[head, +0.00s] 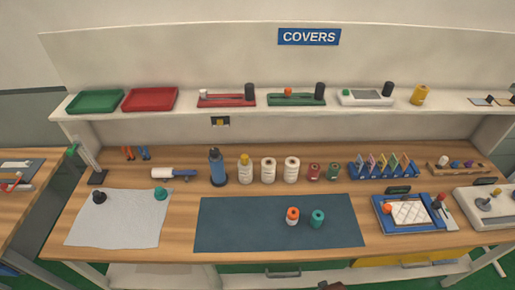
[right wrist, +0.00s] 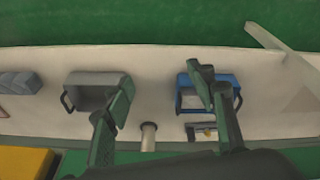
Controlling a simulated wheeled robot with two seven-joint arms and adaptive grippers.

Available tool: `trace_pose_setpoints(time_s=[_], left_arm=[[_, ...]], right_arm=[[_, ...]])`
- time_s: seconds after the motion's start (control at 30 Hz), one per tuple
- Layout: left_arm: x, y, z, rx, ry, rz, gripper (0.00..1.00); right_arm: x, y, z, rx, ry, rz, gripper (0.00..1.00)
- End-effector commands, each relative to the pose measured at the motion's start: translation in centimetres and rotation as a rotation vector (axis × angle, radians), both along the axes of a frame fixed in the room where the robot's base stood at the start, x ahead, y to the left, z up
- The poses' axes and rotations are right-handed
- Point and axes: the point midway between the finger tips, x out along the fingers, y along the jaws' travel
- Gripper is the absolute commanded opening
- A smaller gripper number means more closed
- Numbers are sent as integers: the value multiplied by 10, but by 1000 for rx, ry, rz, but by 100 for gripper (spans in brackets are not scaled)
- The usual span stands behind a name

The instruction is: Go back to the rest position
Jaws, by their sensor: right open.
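My right gripper (right wrist: 160,88) shows in the right wrist view with its two dark green fingers spread well apart. Nothing is between the fingertips. The fingers stand in front of a grey bin (right wrist: 84,100) and a blue bin (right wrist: 222,80) on a pale surface. Neither of my grippers can be made out in the head view. The wooden workbench (head: 180,214) fills the middle of that view, clear of both arms.
A light cloth (head: 120,225) lies at left. Bottles and racks line the back, below a shelf (head: 330,107) with trays. Green floor shows below.

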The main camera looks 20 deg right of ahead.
Motion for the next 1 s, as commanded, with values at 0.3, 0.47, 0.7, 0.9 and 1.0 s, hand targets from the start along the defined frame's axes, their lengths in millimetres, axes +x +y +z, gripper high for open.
trace_pose_setpoints(time_s=[0.3,0.47,0.7,0.9,1.0], left_arm=[[-2,0,-12,-1,3,0,40],[-3,0,-18,0,5,0,40],[-4,0,-23,0,6,0,40],[-4,0,-24,0,6,0,40],[-4,0,-24,0,6,0,40]], right_arm=[[-71,8,-175,12,81,34,51],[-128,9,-239,16,117,53,51],[-202,7,-288,18,153,74,51],[-215,6,-294,17,159,78,51],[-215,6,-294,17,159,78,51]])
